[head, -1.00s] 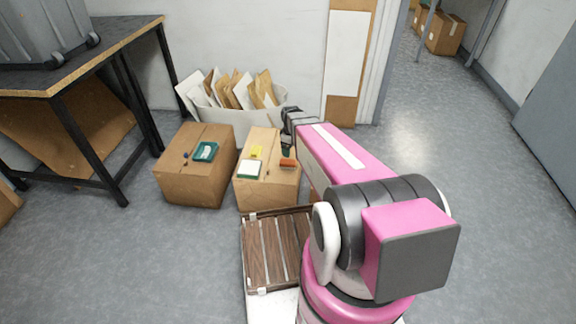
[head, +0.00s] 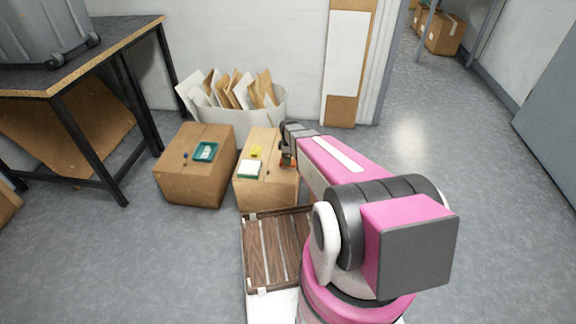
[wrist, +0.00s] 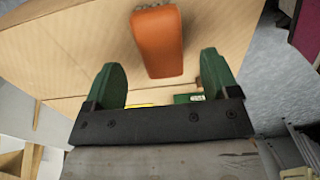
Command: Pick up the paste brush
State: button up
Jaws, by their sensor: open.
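An orange block-like object, which I take to be the paste brush (wrist: 158,42), lies on the top of the right cardboard box (head: 266,187). In the wrist view it shows just beyond and between the two green fingertips of my gripper (wrist: 163,78). The fingers are wide apart with nothing between them that I can see held. In the head view my gripper (head: 288,154) is over the right part of that box, and only a sliver of orange shows there. Bristles cannot be made out, and the exact height gap is unclear.
The right box also carries a yellow item (head: 257,152) and a white-topped green item (head: 250,170). A left box (head: 193,187) holds a teal item (head: 205,151) and a small dark-blue-tipped one. A white bin (head: 270,113) of boards stands behind. A black-legged table (head: 120,35) is left.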

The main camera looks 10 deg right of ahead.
notch_tip(320, 180, down, 5)
jog(key=shift+r, duration=0.15)
jog(key=c, duration=1.1)
jog(key=shift+r, duration=0.1)
jog(key=shift+r, duration=0.45)
jog(key=r, duration=0.2)
jog(key=s+a+r, duration=0.1)
jog(key=r, duration=0.1)
jog(key=shift+a, duration=0.1)
jog(key=s+a+r, duration=0.1)
jog(key=a+r, duration=0.1)
jog(key=a, duration=0.1)
jog(key=s+a+r, duration=0.2)
jog(key=a, duration=0.1)
jog(key=s+a+r, duration=0.2)
jog(key=a, duration=0.1)
